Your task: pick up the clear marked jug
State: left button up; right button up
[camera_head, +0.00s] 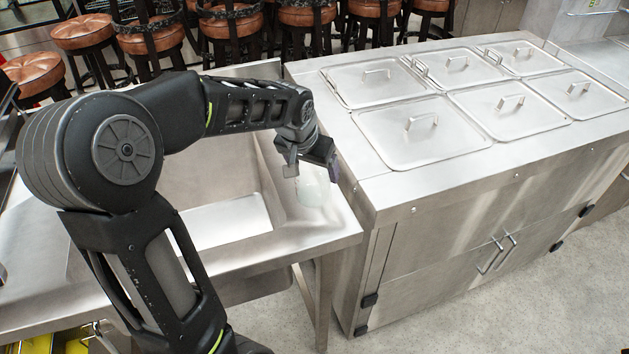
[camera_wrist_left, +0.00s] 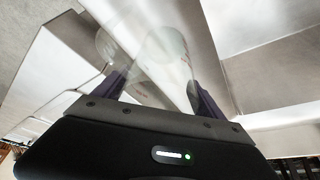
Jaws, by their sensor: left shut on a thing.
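The clear jug (camera_head: 311,192) is a pale see-through vessel at the right end of the steel sink unit, beside the lidded counter. My left gripper (camera_head: 309,170) reaches down to it from above and is shut on it. In the left wrist view the jug (camera_wrist_left: 150,62) shows between the two dark fingers of the gripper (camera_wrist_left: 158,92), with faint marks on its wall. Whether its base touches the steel is hard to tell. My right gripper is not in view.
A steel sink unit (camera_head: 335,238) with a basin (camera_head: 228,218) lies under my left arm. A steel counter (camera_head: 450,225) with several lidded pans stands close at the right of the jug. Stools (camera_head: 81,33) line the back. Open floor (camera_head: 500,315) lies at the front right.

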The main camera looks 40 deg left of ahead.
pick_arm(q)
jog(key=c, duration=0.6)
jog(key=shift+r, duration=0.15)
jog(key=shift+c, duration=0.2)
notch_tip(320, 180, up, 10)
jog(key=b, duration=0.1)
dwell(0.5)
